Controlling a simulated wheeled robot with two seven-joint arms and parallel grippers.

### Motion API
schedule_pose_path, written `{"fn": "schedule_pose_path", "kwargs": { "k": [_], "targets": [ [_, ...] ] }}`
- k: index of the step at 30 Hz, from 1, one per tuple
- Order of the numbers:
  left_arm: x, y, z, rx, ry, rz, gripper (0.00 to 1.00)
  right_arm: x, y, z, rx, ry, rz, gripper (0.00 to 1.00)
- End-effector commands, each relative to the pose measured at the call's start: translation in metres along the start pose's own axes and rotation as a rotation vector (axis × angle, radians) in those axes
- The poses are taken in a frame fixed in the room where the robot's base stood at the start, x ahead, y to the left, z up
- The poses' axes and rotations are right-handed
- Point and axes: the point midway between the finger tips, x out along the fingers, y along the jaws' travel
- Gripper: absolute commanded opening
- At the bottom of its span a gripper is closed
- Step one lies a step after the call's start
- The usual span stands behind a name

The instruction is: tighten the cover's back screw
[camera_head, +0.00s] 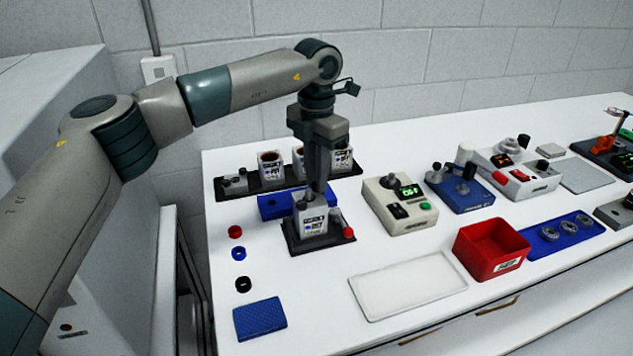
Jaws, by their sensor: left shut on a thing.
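A light grey servo unit (309,215) with a printed label stands upright in a black fixture (302,248) with a red-knobbed lever (347,232). My left gripper (318,188) points straight down at the back part of the servo's top. Its fingers are closed together on a small part there. The fingers hide that part and the cover's back screw, so I cannot make out the screw itself. My right gripper is not in view.
Behind are a blue tray (275,206) and a black rack (284,184) with more servo units. A tester with a green display (400,205) stands to the right. A red bin (490,250) and a white mat (408,286) are in front. Coloured rings and a blue pad (260,319) lie left.

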Motion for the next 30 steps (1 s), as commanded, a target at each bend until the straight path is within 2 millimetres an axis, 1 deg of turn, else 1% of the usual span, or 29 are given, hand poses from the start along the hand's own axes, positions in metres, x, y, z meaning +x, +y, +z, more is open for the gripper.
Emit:
{"fn": "schedule_pose_path", "kwargs": {
  "k": [6,15,21,30],
  "targets": [
    [0.0,0.0,0.001,0.205,-0.004,0.001,0.0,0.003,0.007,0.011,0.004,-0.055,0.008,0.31],
    [-0.001,0.0,0.001,0.446,-0.003,0.001,0.0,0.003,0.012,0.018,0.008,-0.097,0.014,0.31],
    [-0.002,0.0,0.001,0.543,-0.003,0.002,0.0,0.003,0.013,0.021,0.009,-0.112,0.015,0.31],
    [-0.002,0.001,0.001,0.587,-0.003,0.002,0.0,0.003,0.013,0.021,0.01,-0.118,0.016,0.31]
  ]
}}
